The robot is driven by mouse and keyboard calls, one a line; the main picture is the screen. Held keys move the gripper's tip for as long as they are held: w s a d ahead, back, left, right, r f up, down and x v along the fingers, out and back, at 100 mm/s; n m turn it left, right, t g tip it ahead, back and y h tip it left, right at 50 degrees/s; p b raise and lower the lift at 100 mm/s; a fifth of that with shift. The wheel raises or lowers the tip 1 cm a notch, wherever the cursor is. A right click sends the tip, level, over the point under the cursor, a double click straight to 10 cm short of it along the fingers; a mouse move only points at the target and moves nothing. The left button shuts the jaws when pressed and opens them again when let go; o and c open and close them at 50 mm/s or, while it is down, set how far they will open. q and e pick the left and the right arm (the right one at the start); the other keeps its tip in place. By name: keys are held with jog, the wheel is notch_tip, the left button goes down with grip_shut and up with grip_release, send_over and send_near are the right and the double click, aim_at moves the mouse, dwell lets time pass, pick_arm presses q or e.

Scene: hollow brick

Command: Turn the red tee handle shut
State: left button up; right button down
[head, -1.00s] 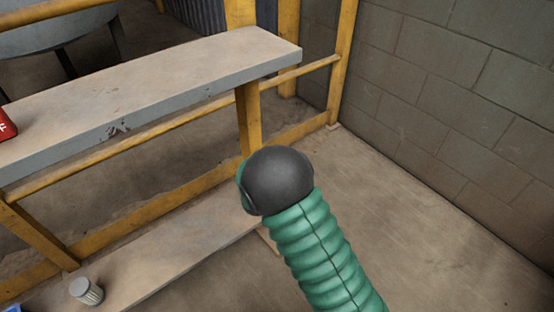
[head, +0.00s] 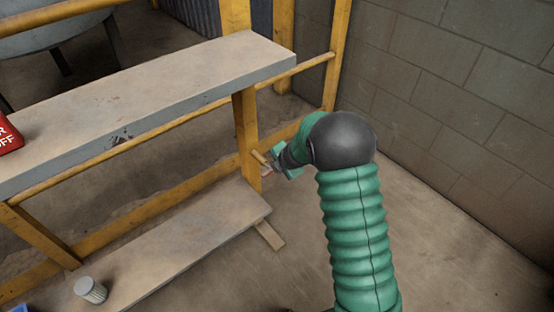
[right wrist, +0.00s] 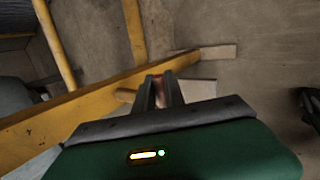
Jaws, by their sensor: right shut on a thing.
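My right gripper (head: 270,165) is beside the yellow post under the bench, at the end of my green arm. In the right wrist view its two fingers (right wrist: 159,92) are close together, shut on a small reddish thing (right wrist: 157,77), which seems to be the red tee handle. Only a sliver of it shows, and the fingers hide the rest, so its angle cannot be told. A tan stub (head: 258,157) sticks out next to the gripper. My left gripper is not in view.
The grey-edged bench top (head: 150,95) is above and left of the gripper. The yellow post (head: 246,130) stands close by, with a lower shelf (head: 190,235) below. A ribbed canister (head: 90,290) and a red "OFF" object (head: 8,136) are at left. Open floor lies before the block wall (head: 450,90).

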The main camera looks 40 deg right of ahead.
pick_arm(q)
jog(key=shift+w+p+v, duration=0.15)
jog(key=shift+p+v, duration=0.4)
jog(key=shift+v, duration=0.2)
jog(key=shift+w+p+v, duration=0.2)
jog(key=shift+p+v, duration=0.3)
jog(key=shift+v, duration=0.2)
pick_arm(e)
jog(key=shift+d+f+y, duration=0.1)
jog(key=shift+d+y, duration=0.05)
jog(key=shift+y, duration=0.45)
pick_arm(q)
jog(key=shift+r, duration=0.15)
pick_arm(e)
jog(key=c, duration=1.4)
grip_release()
jog(key=shift+f, duration=0.2)
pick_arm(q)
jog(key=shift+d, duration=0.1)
